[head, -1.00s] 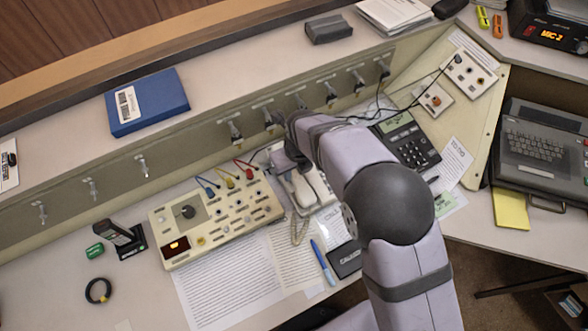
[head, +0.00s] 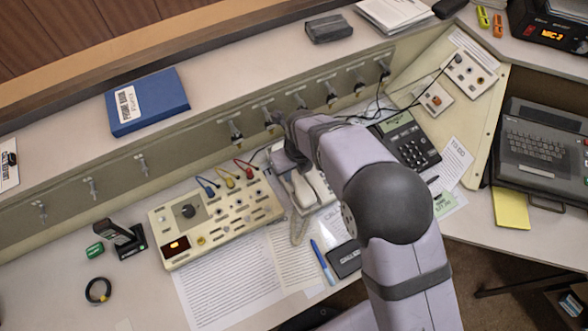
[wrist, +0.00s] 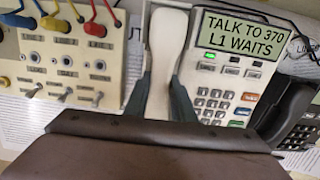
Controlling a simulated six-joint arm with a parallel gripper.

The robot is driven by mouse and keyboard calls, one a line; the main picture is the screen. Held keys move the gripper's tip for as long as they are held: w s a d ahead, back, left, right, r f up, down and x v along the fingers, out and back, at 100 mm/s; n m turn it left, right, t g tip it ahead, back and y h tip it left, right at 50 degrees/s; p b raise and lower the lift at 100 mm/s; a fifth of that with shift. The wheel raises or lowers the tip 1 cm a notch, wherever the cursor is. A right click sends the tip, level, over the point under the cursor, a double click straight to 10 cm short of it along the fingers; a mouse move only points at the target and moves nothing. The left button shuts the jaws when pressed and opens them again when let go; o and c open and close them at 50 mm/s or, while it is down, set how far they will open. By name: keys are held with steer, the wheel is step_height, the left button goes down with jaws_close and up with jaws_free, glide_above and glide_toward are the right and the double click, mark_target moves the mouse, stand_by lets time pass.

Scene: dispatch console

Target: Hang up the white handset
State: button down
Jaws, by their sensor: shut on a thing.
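The white handset (wrist: 164,62) lies lengthwise between the two dark fingers of my gripper (wrist: 160,102) in the wrist view. My gripper is shut on it. The handset is over or beside the left part of the white desk phone (wrist: 228,82); I cannot tell whether it touches the cradle. The phone's screen reads "TALK TO 370 L1 WAITS", and a green key is lit. In the head view the handset (head: 300,188) shows just below my wrist, with its coiled cord (head: 298,231) hanging toward the front. My fingers and part of the phone are hidden there by my arm.
A beige switch panel (head: 218,222) with blue, yellow and red plugs (wrist: 96,28) stands close on the left. A dark desk phone (head: 408,143) is close on the right. Papers, a blue pen (head: 322,262) and a black box (head: 345,258) lie in front.

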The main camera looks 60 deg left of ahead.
steer(key=shift+f, duration=0.1)
steer(key=c, duration=1.4)
jaws_free()
steer(key=shift+a, duration=0.1)
steer(key=shift+w, duration=0.1)
steer(key=shift+c, duration=0.8)
